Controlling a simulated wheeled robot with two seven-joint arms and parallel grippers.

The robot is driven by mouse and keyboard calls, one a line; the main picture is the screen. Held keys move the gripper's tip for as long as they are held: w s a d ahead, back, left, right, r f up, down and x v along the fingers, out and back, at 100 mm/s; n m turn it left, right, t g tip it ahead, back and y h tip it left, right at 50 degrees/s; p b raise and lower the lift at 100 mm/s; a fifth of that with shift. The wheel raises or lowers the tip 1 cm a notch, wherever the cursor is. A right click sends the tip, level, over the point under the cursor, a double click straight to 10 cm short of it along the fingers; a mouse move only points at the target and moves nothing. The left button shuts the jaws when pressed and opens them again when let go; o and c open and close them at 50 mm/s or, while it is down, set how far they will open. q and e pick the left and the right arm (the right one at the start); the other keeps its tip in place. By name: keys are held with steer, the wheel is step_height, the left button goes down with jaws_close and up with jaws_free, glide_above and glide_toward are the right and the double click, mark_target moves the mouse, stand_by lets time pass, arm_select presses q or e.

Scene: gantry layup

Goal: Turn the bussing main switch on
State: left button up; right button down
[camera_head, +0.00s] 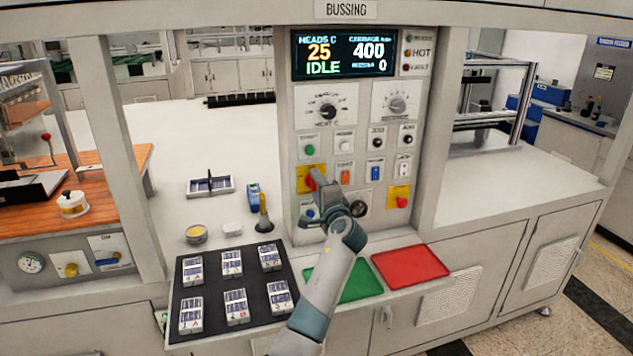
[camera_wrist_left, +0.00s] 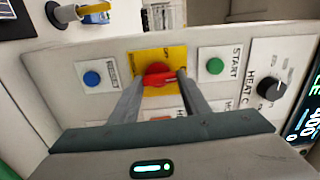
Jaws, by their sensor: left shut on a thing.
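The main switch is a red rotary knob on a yellow plate (camera_head: 303,172), at the left of the bussing control panel. In the left wrist view the red knob (camera_wrist_left: 158,75) sits between the fingertips on its yellow plate (camera_wrist_left: 146,56). My left gripper (camera_head: 313,182) reaches up from below and is shut on the knob; it also shows in the left wrist view (camera_wrist_left: 160,82). The fingers cover part of the knob and plate. The display (camera_head: 345,53) reads 25, IDLE, 400 and 0. My right gripper is not in view.
Nearby are a green START button (camera_wrist_left: 214,66), a blue button (camera_wrist_left: 92,79), the HEAT C dial (camera_wrist_left: 269,88) and a red button on a yellow plate (camera_head: 399,196). Below are a black mat (camera_head: 215,288), green tray (camera_head: 365,283) and red tray (camera_head: 411,266).

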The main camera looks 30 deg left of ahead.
arm_select(q)
steer(key=shift+r+m, duration=0.1)
steer(key=shift+m, duration=0.2)
steer(key=o, duration=1)
steer(key=shift+w, duration=0.1)
steer(key=shift+o, duration=0.2)
steer(key=b+v, duration=0.5)
steer(key=v, duration=1.2)
steer(key=shift+s, duration=0.25)
steer(key=shift+d, duration=0.1)
